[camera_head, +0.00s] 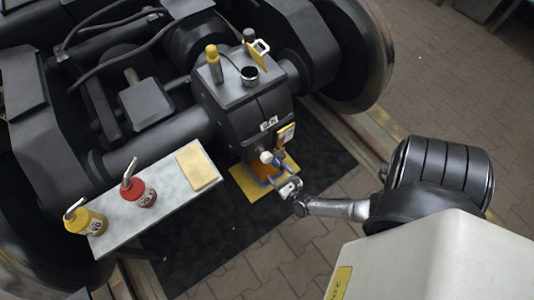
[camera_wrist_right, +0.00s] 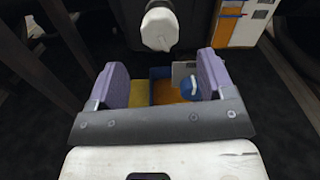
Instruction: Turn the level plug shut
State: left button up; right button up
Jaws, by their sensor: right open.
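A pale, round-headed plug (camera_head: 267,157) sticks out from the lower front of the dark gearbox (camera_head: 245,95). It looks like the level plug. In the right wrist view the plug (camera_wrist_right: 160,27) is at the top centre, beyond and between my fingertips, apart from them. My right gripper (camera_head: 280,181) is in front of and just below the plug; in the wrist view its two purple fingers (camera_wrist_right: 161,75) are spread with nothing gripped. Whether the plug is seated is not clear. My left gripper is not in view.
An orange-bottomed tray (camera_wrist_right: 162,92) with a blue part (camera_wrist_right: 190,88) lies under the plug, on a yellow mat (camera_head: 247,184). A grey bench (camera_head: 160,190) with a red can (camera_head: 138,194) and yellow can (camera_head: 85,220) stands left.

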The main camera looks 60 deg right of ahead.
aim_at(269, 160)
jog(key=b+x, duration=0.2)
jog(key=x, duration=0.6)
jog(key=shift+w+d+r, duration=0.1)
jog(key=shift+w+d, duration=0.05)
jog(key=shift+w, duration=0.1)
jog(key=c, duration=0.9)
